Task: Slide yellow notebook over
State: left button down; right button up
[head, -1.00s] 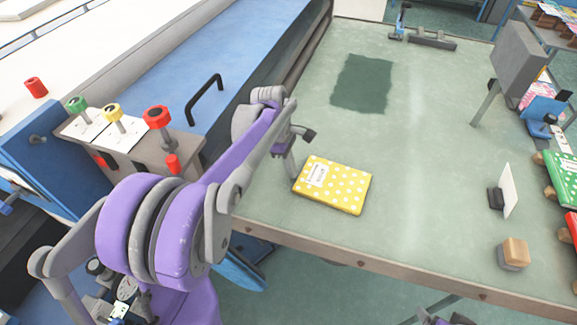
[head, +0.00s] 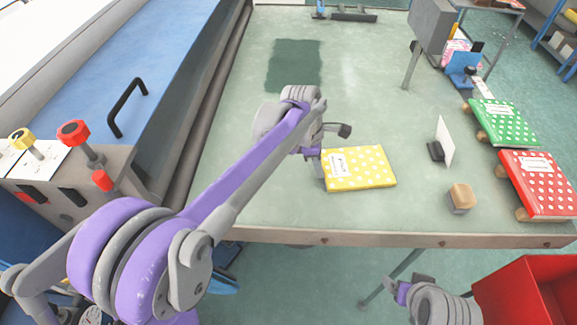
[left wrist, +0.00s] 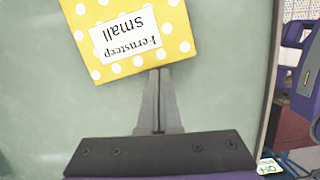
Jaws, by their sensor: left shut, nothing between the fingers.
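The yellow notebook (head: 362,170) with white dots lies flat on the green table (head: 265,185), near its front edge. In the left wrist view, the notebook (left wrist: 180,45) shows a white label. My left gripper (head: 318,168) is shut and empty, low at the notebook's left side. In the left wrist view, its closed fingertips (left wrist: 160,72) meet the notebook's edge, seemingly touching it. My right gripper (head: 398,288) is partly in view below the table's front edge, apart from the notebook; its opening is unclear.
A wooden block (head: 461,198) and an upright white card (head: 445,142) on a dark stand are right of the notebook. Farther right are a green dotted notebook (head: 505,122) and a red dotted notebook (head: 540,182). A dark patch (head: 293,65) lies behind. A red bin (head: 505,295) is lower right.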

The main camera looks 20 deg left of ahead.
pick_arm(q)
jog(key=shift+w+d, duration=0.25)
jog(key=shift+d, duration=1)
